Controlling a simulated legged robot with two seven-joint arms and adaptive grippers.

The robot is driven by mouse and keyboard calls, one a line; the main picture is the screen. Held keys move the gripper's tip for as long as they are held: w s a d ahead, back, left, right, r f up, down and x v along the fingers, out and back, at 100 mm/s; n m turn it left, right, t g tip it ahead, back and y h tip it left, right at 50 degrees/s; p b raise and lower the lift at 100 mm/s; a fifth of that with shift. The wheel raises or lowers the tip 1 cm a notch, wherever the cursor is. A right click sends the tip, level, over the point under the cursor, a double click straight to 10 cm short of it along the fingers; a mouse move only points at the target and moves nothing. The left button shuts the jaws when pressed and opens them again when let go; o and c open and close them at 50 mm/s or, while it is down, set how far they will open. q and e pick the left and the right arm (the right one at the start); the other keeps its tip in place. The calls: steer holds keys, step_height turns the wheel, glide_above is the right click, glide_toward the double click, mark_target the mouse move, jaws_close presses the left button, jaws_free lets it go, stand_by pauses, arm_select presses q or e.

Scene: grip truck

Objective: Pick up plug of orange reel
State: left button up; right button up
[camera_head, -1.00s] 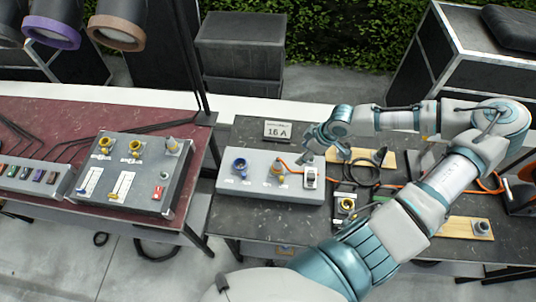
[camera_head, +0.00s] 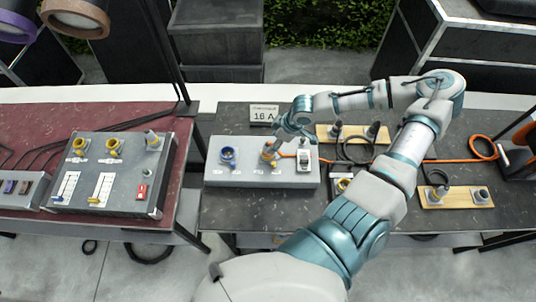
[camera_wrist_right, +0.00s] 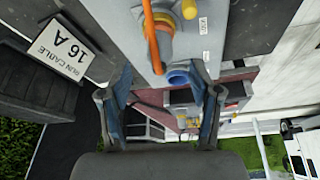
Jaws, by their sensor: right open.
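My right gripper (camera_head: 288,136) is just above and right of the plug. In the right wrist view the gripper (camera_wrist_right: 163,76) is open and empty, its two fingers spread. There the plug (camera_wrist_right: 164,30) and cable (camera_wrist_right: 152,38) lie beyond the fingertips, near the top. No contact shows. My left gripper is not in view.
Wooden boards with connectors (camera_head: 455,197) lie to the right. A control panel (camera_head: 108,165) is on the red table.

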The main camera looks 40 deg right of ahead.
mark_target(270, 144)
steer(key=shift+w+a+f, duration=0.2)
steer(key=shift+a+f, duration=0.15)
steer(key=shift+f, duration=0.3)
steer(key=x, duration=0.1)
steer(key=b+x, duration=0.1)
steer(key=x, duration=0.2)
steer(key=shift+w+d+b, duration=0.15)
steer(key=shift+d+b, duration=0.2)
steer(key=shift+w+a+f, duration=0.15)
steer(key=shift+w+f, duration=0.1)
steer(key=shift+f, duration=0.15)
steer(key=shift+r, duration=0.1)
steer(key=shift+a, duration=0.1)
steer(key=shift+c, duration=1.1)
jaws_close()
